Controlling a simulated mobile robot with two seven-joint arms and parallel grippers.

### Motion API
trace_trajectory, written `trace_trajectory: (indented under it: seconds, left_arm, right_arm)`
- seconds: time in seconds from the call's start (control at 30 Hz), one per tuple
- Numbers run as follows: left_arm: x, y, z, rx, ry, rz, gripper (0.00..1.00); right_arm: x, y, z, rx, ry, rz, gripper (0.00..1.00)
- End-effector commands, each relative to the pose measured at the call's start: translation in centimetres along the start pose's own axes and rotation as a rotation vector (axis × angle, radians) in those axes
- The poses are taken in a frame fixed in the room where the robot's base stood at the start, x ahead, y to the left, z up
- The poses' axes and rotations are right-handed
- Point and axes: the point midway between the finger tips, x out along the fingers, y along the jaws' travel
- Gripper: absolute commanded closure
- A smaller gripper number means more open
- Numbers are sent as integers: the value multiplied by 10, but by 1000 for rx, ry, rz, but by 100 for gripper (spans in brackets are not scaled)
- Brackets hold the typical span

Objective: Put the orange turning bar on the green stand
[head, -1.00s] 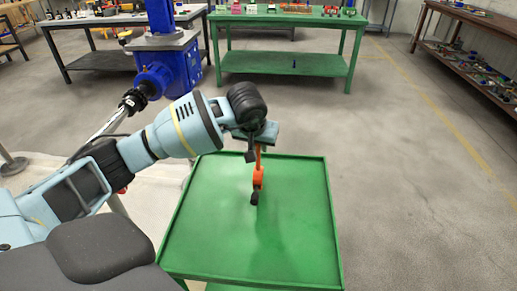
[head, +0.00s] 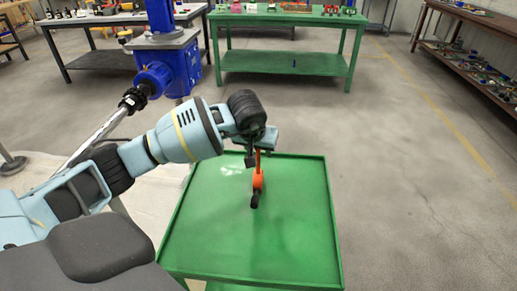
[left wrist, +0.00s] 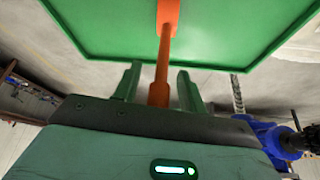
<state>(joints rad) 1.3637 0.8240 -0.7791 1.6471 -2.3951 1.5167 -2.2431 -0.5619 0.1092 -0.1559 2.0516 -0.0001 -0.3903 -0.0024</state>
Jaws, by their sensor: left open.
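The orange turning bar (head: 258,181) is over the far middle of the green stand (head: 250,240), its dark end toward me in the head view. It appears to rest on the stand's top, but the contact is not clear. My left gripper (head: 257,153) is above the bar's far end. In the left wrist view, the left gripper (left wrist: 159,86) is open, with one finger on each side of the bar's thin orange shaft (left wrist: 160,70). The green stand's top (left wrist: 230,30) shows beyond them. The bar's far end is hidden by the gripper. My right gripper is not in view.
A blue screw jack (head: 175,65) stands behind my left arm. A green table (head: 285,20) and a grey-topped bench (head: 100,20) are at the back. A brown shelf (head: 480,50) is at the right. The floor right of the stand is clear.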

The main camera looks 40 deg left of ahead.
Motion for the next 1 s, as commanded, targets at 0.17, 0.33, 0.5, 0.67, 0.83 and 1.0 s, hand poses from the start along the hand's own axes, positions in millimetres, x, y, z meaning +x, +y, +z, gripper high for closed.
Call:
trace_trajectory:
  seconds: [0.17, 0.33, 0.5, 0.67, 0.83, 1.0]
  left_arm:
    - [-14, 0, -3, 1, 4, 2, 59]
    - [-46, 0, -3, 1, 6, 2, 59]
    - [-81, 0, -3, 1, 5, 2, 59]
    - [-106, 0, -2, 0, 3, 0, 59]
    - [-119, 0, -2, 0, 1, 0, 59]
    - [-123, 0, -1, 0, 0, 0, 59]
  right_arm:
    - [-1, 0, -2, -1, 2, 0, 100]
    - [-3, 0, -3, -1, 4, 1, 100]
    - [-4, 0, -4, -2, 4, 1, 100]
    - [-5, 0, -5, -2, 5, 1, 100]
    - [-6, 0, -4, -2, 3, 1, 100]
    - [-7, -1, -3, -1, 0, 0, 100]
